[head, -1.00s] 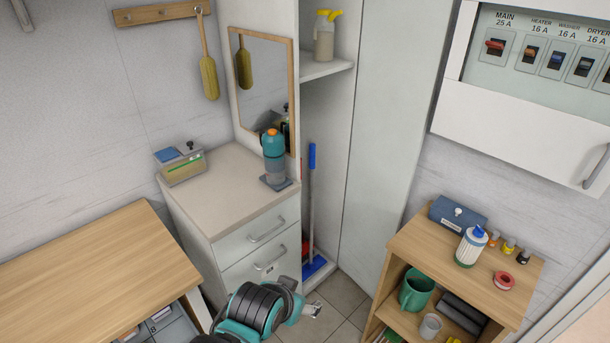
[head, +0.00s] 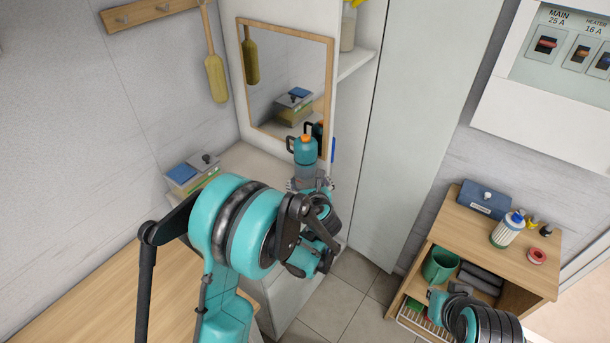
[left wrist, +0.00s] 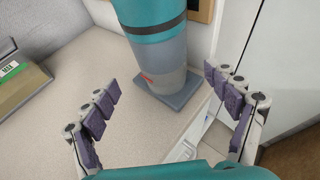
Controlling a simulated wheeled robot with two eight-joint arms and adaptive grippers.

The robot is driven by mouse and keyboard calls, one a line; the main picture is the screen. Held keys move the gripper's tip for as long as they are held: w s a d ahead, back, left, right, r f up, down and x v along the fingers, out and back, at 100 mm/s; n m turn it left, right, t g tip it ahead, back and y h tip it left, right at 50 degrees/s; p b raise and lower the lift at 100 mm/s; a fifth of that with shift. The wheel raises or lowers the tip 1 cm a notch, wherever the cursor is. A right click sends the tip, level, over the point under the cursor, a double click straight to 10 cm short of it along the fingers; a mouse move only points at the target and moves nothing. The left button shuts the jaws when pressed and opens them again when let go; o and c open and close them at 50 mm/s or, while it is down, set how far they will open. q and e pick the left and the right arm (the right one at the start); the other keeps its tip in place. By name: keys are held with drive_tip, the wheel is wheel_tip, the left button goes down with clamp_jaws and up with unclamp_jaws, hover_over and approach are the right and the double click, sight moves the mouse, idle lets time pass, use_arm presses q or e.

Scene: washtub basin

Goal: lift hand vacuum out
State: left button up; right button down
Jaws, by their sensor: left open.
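The hand vacuum (head: 306,153) is teal with an orange top, a dark handle and a grey, see-through lower body. It stands upright on a flat grey base (left wrist: 181,92) on the counter. In the left wrist view the hand vacuum (left wrist: 158,45) shows ahead, its top cut off. My left gripper (left wrist: 163,88) is open, with its purple-padded fingers spread left and right of the vacuum's lower body. The fingers look apart from it. In the head view my left gripper (head: 311,184) is at the vacuum's lower part and hides the base.
A mirror (head: 290,75) stands behind the vacuum. A box with a green label (head: 192,176) sits at the counter's left. A tall cabinet door (head: 415,130) is to the right. A wooden shelf unit (head: 470,225) holds bottles and a mug.

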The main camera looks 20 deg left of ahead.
sight(307, 179)
use_arm(q)
drive_tip(key=shift+w+f, duration=0.2)
drive_tip(key=shift+w, duration=0.15)
drive_tip(key=b+x, duration=0.1)
drive_tip(key=x, duration=0.1)
drive_tip(key=shift+w+a+f, duration=0.15)
drive_tip(key=shift+w+f, duration=0.05)
drive_tip(key=shift+f, duration=0.05)
drive_tip(key=b+x, duration=0.1)
drive_tip(key=x, duration=0.3)
drive_tip(key=shift+w+f+b, duration=0.25)
drive_tip(key=shift+f+b, duration=0.05)
drive_tip(key=shift+b, duration=0.05)
drive_tip(key=shift+s+r, duration=0.1)
drive_tip(key=shift+c, duration=0.9)
drive_tip(key=c, duration=1.2)
